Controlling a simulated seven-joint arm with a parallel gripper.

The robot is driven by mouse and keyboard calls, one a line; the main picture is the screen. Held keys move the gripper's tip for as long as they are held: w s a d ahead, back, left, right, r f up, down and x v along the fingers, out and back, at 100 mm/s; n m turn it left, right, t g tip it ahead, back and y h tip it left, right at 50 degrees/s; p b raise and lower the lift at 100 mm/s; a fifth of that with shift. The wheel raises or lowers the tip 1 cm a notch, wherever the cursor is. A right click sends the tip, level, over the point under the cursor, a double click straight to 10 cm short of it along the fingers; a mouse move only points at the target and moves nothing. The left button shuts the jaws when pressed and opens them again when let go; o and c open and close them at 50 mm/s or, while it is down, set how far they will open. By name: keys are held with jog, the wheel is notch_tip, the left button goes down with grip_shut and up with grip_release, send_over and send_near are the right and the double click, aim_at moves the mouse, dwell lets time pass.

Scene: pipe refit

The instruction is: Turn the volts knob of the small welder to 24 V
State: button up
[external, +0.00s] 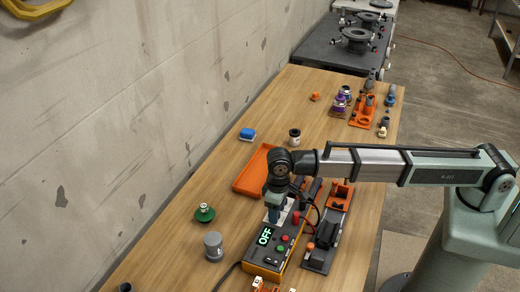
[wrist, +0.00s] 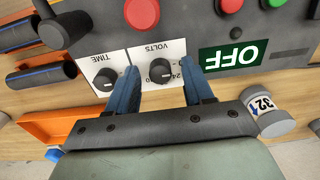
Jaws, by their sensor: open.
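The small welder (external: 262,270) is a dark box with orange edges on the table, its display reading OFF. In the wrist view its panel appears upside down, with the OFF display (wrist: 234,56) right of the white VOLTS plate. The black volts knob (wrist: 162,71) sits between the two blue fingers of my gripper (wrist: 160,66). The fingers are open, with a visible gap on each side of the knob. A finger partly covers the scale numbers, and the exact setting is hard to read. In the external view my gripper (external: 275,210) points down over the welder's far end and hides the knob.
The TIME knob (wrist: 105,79) is just left of my left finger. A red knob (wrist: 142,13) and green button (wrist: 274,3) are on the panel. An orange tray (external: 250,170) lies behind, a grey cylinder (external: 213,245) to the left. Dark equipment (external: 322,245) stands close on the right.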

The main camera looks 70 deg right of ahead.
grip_shut()
dwell(0.4)
jog(key=shift+m, duration=0.3)
jog(key=m, duration=0.3)
jog(key=shift+m, duration=2.6)
grip_release()
